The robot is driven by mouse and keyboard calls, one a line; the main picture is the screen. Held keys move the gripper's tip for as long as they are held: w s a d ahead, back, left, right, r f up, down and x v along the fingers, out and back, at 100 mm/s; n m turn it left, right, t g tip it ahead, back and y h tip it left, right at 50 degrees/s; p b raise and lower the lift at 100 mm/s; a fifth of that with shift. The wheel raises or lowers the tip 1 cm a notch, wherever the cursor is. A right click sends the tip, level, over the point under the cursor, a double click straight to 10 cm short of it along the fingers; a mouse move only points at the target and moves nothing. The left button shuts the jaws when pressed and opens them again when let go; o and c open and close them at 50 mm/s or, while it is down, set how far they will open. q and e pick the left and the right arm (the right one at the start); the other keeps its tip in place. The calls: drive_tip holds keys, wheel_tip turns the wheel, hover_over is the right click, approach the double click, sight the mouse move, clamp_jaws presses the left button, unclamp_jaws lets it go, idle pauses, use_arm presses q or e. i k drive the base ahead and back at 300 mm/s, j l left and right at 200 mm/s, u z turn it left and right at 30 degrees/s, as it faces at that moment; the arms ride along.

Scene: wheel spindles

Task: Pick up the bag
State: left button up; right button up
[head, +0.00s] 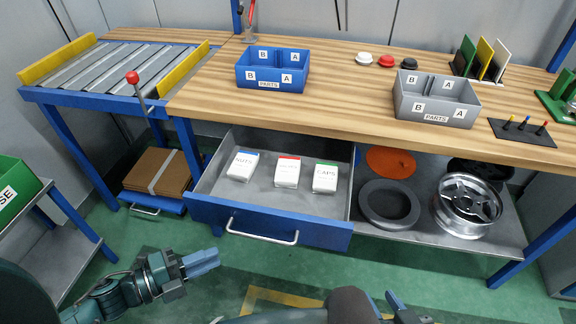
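Three small white bags lie apart in the open drawer (270,233) under the workbench. The left bag (243,165) has a blue top and reads NUTS. The middle bag (287,172) has a red top; its label is too small to read surely. The right bag (325,178) has a green top and reads CAPS. My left gripper (202,262) is empty, in front of the drawer's left part, with its blue fingers together. My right gripper (394,300) is at the bottom edge, mostly cut off or hidden, away from the bags.
The drawer's front has a metal handle (262,236). On the bench (340,85) stand a blue parts bin (272,84) and a grey parts bin (435,118). A wheel rim (467,205) and a grey ring (372,212) lie on the lower shelf, right of the drawer.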

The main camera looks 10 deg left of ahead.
sight(287, 172)
drive_tip(key=k+j, duration=0.45)
drive_tip(key=j, duration=0.3)
drive_tip(key=k+j, duration=0.25)
drive_tip(key=j, duration=0.1)
